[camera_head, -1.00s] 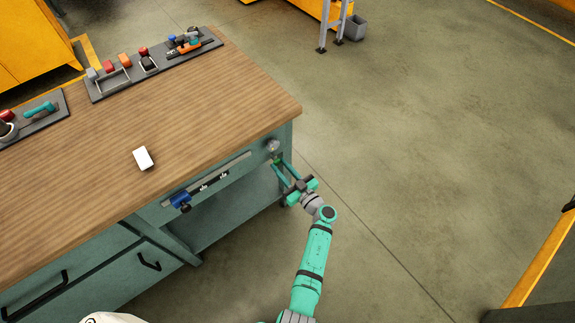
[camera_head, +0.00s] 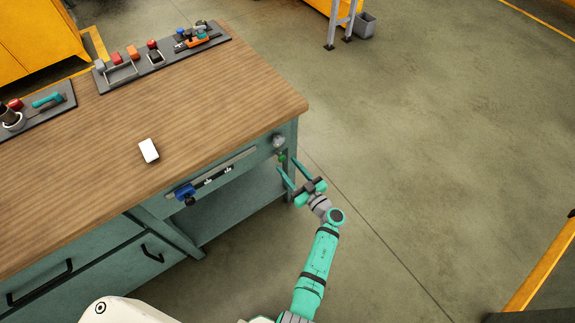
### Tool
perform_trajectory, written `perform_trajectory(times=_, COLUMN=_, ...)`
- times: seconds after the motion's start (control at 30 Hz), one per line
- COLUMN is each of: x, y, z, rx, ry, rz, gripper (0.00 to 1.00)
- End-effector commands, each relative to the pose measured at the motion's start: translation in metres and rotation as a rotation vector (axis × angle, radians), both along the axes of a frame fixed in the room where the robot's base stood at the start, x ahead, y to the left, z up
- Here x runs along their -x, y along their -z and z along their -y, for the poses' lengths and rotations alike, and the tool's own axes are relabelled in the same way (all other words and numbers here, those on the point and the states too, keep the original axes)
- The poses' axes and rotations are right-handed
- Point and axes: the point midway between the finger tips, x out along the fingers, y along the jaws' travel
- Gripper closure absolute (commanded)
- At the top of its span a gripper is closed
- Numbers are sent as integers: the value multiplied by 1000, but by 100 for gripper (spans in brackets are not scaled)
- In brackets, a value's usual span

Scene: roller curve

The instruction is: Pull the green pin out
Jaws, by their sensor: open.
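The small green pin (camera_head: 282,158) sits at the right end of the workbench's front face, just below a small grey round fitting (camera_head: 278,141). My gripper (camera_head: 287,165) is open in front of the bench. Its two long teal fingers point toward the pin, with the tips on either side of it or just short of it; I cannot tell which. No object shows between the fingers. The pin is tiny here, so how deep it sits cannot be seen.
A metal rail with a blue clamp (camera_head: 185,192) runs along the bench front, left of the pin. A white block (camera_head: 149,151) lies on the wooden top (camera_head: 215,120). Tool trays line the back edge.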

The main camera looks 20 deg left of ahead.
Motion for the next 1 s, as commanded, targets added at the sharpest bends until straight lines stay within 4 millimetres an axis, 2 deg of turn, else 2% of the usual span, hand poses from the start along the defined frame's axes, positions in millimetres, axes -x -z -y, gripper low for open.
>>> perform_trajectory(times=0.3, x=33, y=1, z=51, rx=-1, ry=5, rz=-2, gripper=56)
perform_trajectory(times=0.5, x=46, y=0, z=71, rx=-1, ry=4, rz=-1, gripper=56)
perform_trajectory(times=1.0, x=50, y=0, z=76, rx=-1, ry=2, rz=-2, gripper=56)
